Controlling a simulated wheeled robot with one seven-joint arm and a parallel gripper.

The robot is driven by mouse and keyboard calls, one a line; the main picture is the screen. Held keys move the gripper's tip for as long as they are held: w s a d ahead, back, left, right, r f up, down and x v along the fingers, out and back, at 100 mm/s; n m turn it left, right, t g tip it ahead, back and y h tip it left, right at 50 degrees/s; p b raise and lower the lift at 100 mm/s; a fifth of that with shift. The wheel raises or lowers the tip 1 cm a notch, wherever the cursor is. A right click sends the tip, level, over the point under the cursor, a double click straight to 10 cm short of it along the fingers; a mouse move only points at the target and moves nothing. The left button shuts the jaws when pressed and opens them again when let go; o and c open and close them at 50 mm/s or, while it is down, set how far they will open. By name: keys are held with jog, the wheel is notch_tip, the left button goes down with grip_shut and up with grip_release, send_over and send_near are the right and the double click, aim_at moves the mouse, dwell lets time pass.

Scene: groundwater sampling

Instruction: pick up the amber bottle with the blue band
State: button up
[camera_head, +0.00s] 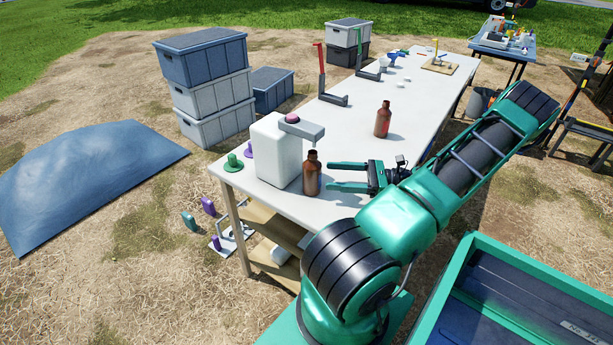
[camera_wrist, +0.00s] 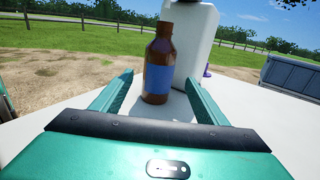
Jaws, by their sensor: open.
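The amber bottle with the blue band (camera_wrist: 158,65) stands upright and uncapped on the white table. The wrist view shows its blue band (camera_wrist: 158,78) facing my gripper. In the head view the same amber bottle (camera_head: 312,176) stands near the table's near end, just left of my fingertips. My gripper (camera_head: 330,176) is open, with its fingers level and pointing at the bottle. In the wrist view the bottle appears between the two teal fingers (camera_wrist: 155,98), at or just beyond their tips. Nothing is held.
A white container with a spout (camera_head: 275,152) stands directly behind the bottle. A second brown bottle with a reddish band (camera_head: 383,121) stands farther along the table (camera_head: 350,125). Green and purple caps (camera_head: 234,162) lie at the left corner. Stacked grey bins (camera_head: 205,85) stand on the ground beyond.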

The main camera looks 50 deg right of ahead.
aim_at(311, 175)
jog(key=shift+x, duration=3.9)
jog(key=shift+s+a+f, duration=0.1)
jog(key=shift+f, duration=0.05)
jog(key=c, duration=1.5)
